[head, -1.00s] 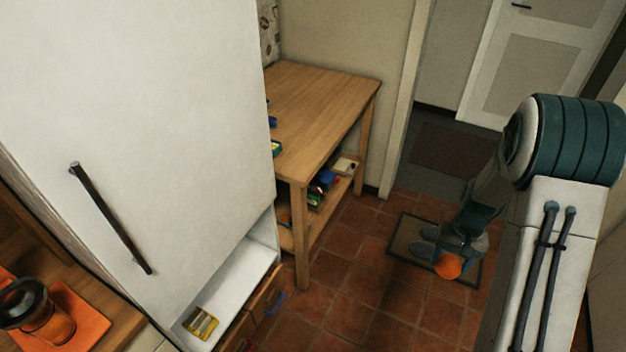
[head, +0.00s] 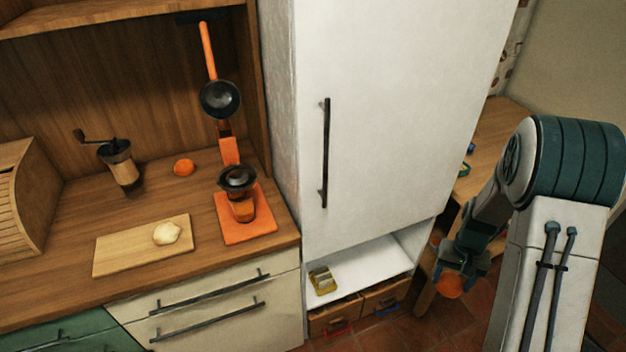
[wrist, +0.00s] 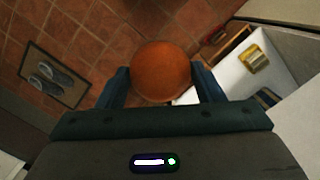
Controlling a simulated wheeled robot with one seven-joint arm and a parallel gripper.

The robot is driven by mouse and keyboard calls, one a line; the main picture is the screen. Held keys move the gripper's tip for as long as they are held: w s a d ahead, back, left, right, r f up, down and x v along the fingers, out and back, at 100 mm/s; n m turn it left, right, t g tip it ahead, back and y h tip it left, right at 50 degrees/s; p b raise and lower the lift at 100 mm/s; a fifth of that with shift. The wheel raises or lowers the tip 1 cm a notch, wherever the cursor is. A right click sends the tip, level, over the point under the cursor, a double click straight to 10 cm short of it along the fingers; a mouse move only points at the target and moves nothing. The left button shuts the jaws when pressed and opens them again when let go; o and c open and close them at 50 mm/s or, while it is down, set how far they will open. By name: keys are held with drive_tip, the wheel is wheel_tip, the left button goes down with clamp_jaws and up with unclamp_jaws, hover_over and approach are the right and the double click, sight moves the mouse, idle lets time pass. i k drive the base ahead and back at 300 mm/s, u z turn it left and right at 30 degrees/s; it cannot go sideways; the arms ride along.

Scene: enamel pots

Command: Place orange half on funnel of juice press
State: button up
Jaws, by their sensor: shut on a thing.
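The juice press (head: 229,160) stands on the wooden counter, left of the white cabinet. It has an orange upright and lever, an orange base plate, and a dark round funnel (head: 237,178) above a small orange-brown vessel. My gripper (head: 454,273) is at the right of the head view, in front of the cabinet's lower right corner and well away from the press. It is shut on the orange half (head: 449,285). In the wrist view the orange half (wrist: 161,71) sits between both fingers, its rounded orange side showing. The press is outside the wrist view.
The counter also holds a cutting board (head: 112,251) with a pale lump (head: 167,233), another orange fruit (head: 184,168) and a coffee grinder (head: 120,163). The tall white cabinet (head: 385,100) stands between the press and my arm. Its low open shelf holds a yellow item (head: 322,281).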

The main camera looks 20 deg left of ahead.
sight(237, 177)
drive_tip(key=u, duration=1.5)
